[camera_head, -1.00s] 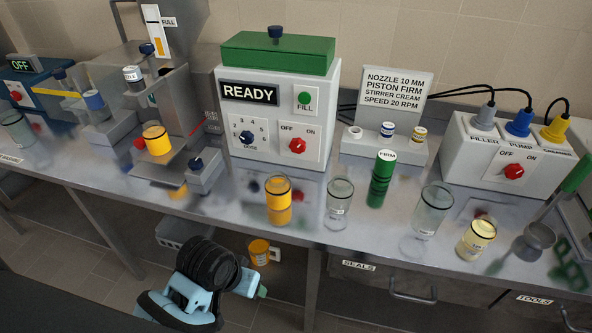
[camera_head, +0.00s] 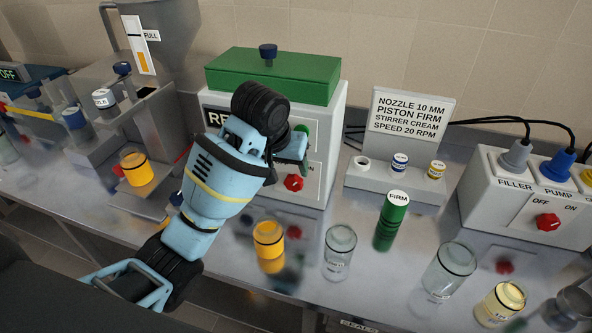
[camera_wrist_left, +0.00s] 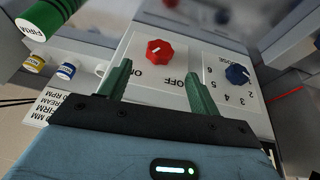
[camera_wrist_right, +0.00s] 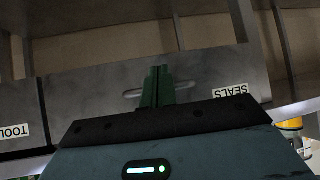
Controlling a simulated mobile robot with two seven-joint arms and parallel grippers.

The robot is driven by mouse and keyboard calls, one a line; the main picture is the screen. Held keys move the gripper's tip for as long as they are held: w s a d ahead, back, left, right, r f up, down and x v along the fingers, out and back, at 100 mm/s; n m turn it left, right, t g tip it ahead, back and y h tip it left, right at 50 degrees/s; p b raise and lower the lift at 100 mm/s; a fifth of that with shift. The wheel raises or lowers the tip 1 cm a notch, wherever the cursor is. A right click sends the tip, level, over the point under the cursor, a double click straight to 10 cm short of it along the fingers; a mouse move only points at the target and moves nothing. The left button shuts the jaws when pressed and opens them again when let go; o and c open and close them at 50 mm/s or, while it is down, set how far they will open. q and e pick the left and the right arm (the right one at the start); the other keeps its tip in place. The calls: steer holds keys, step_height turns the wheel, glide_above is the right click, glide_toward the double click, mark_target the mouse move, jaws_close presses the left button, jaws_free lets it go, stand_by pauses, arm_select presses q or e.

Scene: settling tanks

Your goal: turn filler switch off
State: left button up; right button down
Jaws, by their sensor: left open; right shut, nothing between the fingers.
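The red filler switch (camera_head: 293,183) is on the front of the white machine with the green lid (camera_head: 222,171), below its display. In the left wrist view the switch (camera_wrist_left: 159,51) shows upside down between the labels ON and OFF, with a short white mark whose setting I cannot tell for sure. My left gripper (camera_head: 291,150) is in front of the machine, just above the switch in the head view. In the left wrist view its green fingers (camera_wrist_left: 158,70) are open, with the switch beyond and between them, apparently untouched. My right gripper (camera_wrist_right: 157,86) is shut and empty, facing the drawers.
A blue dose knob (camera_wrist_left: 237,74) sits beside the switch. An orange jar (camera_head: 269,240), a clear jar (camera_head: 340,245) and a green FIRM cylinder (camera_head: 391,222) stand on the bench below. A plug box (camera_head: 500,205) with another red switch (camera_head: 548,222) stands at the right.

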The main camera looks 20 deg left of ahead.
mark_target(292, 182)
arm_select(q)
steer(key=x, duration=0.6)
steer(key=shift+f, duration=0.35)
steer(key=shift+w+d+f, duration=0.1)
steer(key=shift+w+f, duration=0.05)
steer(key=shift+f, duration=0.35)
arm_select(e)
steer(key=shift+s+f, duration=0.35)
steer(key=shift+s, duration=0.4)
arm_select(q)
steer(key=c, duration=1)
